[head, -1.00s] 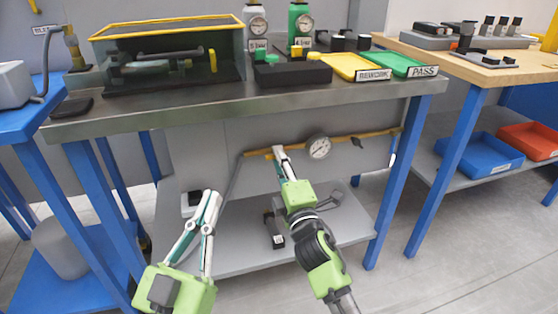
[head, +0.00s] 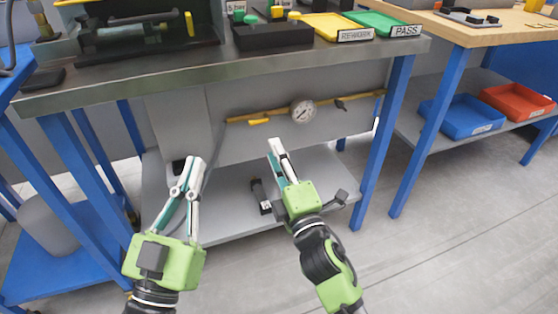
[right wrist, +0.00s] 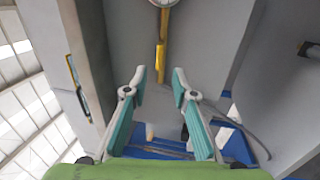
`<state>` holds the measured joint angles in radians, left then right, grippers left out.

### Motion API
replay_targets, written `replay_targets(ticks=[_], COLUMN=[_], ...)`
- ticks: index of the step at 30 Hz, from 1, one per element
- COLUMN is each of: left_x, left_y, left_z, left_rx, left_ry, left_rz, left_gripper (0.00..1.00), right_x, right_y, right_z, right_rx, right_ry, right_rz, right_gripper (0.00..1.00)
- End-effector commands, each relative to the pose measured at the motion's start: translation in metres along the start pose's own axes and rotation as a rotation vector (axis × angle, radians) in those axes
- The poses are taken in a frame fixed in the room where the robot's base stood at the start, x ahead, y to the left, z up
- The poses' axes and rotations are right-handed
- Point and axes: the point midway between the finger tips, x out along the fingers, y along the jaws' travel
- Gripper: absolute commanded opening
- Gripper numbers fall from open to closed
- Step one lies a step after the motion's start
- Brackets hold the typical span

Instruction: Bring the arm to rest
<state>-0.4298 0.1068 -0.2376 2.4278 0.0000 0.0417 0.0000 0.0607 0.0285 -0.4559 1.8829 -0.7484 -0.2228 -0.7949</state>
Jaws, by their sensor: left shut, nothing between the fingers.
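My left gripper (head: 194,162) is shut and empty, in front of the bench's lower panel at the left. My right gripper (head: 275,145) is apart from the yellow pipe (head: 330,108), below it and in front of the panel. In the right wrist view its fingers (right wrist: 160,73) stand apart with nothing between them. A yellow handle (head: 259,121) sits at the pipe's left part and also shows ahead of the fingers in the right wrist view (right wrist: 160,57). A round white gauge (head: 303,110) is mounted on the pipe.
The steel bench top (head: 130,82) is above both grippers, with a black block (head: 272,35), a yellow tray (head: 325,25) and a green tray (head: 378,22). A grey lower shelf (head: 235,215) lies beneath. Blue legs (head: 386,140) flank the space. Floor at the right front is clear.

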Motion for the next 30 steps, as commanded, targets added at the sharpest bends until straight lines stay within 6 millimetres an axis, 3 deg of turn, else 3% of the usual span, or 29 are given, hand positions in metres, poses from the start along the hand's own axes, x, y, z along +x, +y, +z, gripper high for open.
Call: replay_targets(ticks=[6,22,26,30], left_x=[0.0,0.0,0.0,0.0], left_y=[0.0,0.0,0.0,0.0], left_z=[0.0,0.0,0.0,0.0], left_rx=[0.0,0.0,0.0,0.0], left_ry=[0.0,0.0,0.0,0.0], left_rz=[0.0,0.0,0.0,0.0], left_gripper=[0.0,0.0,0.0,0.0], right_x=[-0.017,-0.02,-0.038,-0.073], right_y=[0.0,0.001,0.011,0.039], right_z=[0.0,0.001,0.005,0.016], right_rx=[0.0,0.018,0.214,0.603], right_ry=[0.0,0.0,0.008,0.032], right_rz=[0.0,0.002,0.018,0.069], right_gripper=[0.25,0.25,0.25,0.25])
